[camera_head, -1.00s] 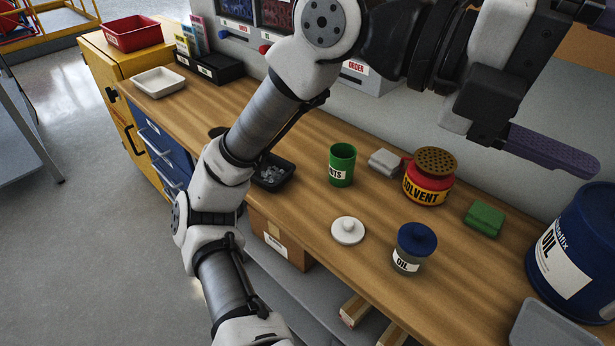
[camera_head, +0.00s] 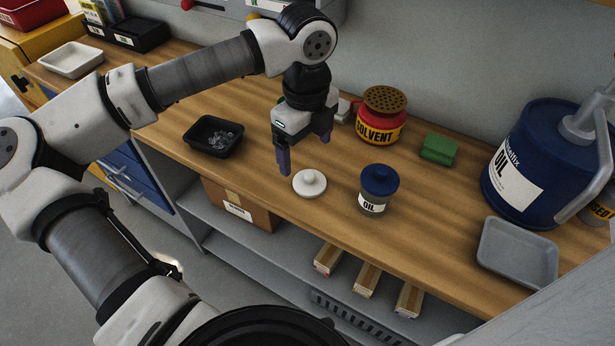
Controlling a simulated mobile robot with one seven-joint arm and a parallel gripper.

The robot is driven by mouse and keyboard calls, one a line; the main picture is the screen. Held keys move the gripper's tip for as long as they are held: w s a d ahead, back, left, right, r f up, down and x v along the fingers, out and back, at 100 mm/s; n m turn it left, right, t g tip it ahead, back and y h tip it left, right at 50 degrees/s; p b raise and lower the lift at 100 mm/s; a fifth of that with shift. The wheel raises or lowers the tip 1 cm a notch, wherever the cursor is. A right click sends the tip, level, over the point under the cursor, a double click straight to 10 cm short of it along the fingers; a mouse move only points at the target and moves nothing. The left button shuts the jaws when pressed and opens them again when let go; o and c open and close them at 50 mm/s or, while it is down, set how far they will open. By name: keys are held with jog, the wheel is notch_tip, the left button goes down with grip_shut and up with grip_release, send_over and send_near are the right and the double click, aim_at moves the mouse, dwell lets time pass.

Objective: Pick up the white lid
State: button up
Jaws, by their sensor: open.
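The white lid (camera_head: 309,184) is a round disc with a knob on top. It lies flat on the wooden workbench, near its front edge, left of the blue-lidded oil jar (camera_head: 377,190). My gripper (camera_head: 304,156) points down with its dark purple fingers apart and nothing between them. In the picture it is just above and slightly left of the lid, not touching it as far as I can see. The exact height over the lid is hard to tell. The lid is fully visible.
A red solvent can (camera_head: 381,117) and a green block (camera_head: 438,149) stand behind. A black tray (camera_head: 212,137) is at left. A large blue oil drum (camera_head: 530,165) and a grey tray (camera_head: 517,254) are at right. The workbench (camera_head: 440,225) is bare right of the jar.

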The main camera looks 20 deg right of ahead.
aim_at(309, 174)
jog(key=shift+s+d+f+p, duration=0.15)
jog(key=shift+f+p, duration=0.4)
jog(key=shift+f, duration=1.35)
jog(key=shift+s+d+f+p, duration=0.1)
jog(key=shift+f+p, duration=0.45)
jog(key=shift+f, duration=1.35)
jog(key=c, duration=1)
jog(key=shift+c, duration=0.2)
jog(key=shift+r, duration=0.15)
